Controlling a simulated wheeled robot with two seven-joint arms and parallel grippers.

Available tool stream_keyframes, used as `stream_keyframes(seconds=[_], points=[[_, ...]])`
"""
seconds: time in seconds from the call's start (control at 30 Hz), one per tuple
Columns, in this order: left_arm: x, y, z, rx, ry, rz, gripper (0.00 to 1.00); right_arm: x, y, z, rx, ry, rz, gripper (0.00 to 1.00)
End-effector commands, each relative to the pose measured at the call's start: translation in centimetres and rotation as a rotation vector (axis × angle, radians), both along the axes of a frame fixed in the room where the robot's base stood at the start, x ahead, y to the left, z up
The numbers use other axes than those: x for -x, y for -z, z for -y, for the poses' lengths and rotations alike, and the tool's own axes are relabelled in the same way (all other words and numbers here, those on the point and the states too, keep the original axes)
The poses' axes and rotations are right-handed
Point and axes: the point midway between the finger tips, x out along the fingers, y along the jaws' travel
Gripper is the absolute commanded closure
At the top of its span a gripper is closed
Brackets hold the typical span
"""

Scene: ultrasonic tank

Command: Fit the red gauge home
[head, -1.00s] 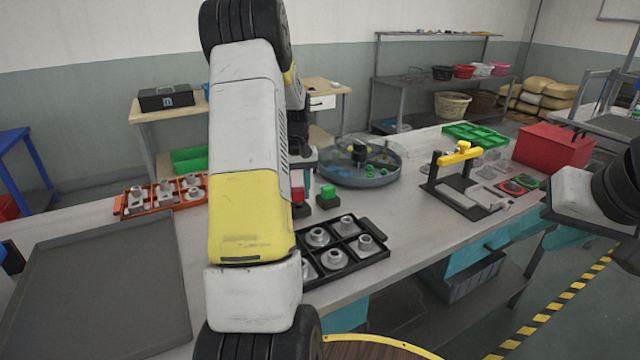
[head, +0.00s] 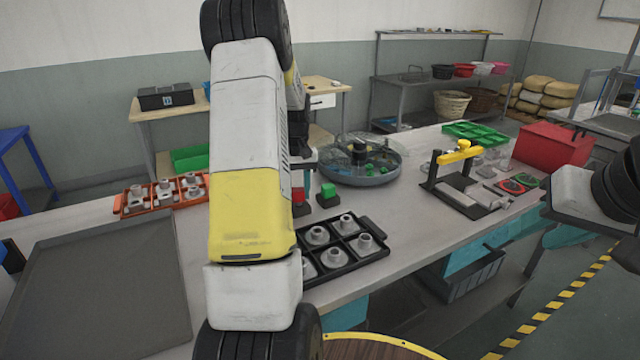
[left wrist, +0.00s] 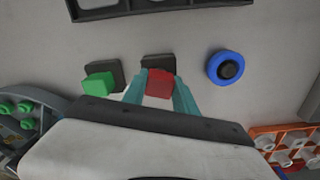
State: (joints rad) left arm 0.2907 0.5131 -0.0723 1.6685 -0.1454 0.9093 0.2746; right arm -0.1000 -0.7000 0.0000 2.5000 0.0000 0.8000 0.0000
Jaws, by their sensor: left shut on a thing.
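The red gauge (left wrist: 159,84) is a small red block between the teal fingers of my left gripper (left wrist: 158,90) in the left wrist view. The gripper is shut on it. A dark square base (left wrist: 157,63) shows right behind the gauge; I cannot tell whether the gauge touches it or is seated. In the head view the red gauge (head: 298,195) is partly hidden beside my left forearm. A green gauge (left wrist: 99,84) stands on its own dark base alongside, and also shows in the head view (head: 328,191). My right gripper is not in view.
A black tray (head: 378,224) of grey parts lies in front. A round tank (head: 359,180) stands behind. A blue ring (left wrist: 214,66) with a black centre lies near the gauge. An orange rack (head: 124,203) and a large grey tray (head: 100,290) are on the left.

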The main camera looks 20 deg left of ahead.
Motion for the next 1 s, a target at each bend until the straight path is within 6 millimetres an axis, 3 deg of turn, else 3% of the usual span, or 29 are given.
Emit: stream_keyframes(seconds=[1.0], points=[[0.0, 1.3, 0.0, 0.001, 0.000, -0.001, 1.00, 0.0, 0.0, 0.0, 0.000, 0.000, 0.000, 0.64]])
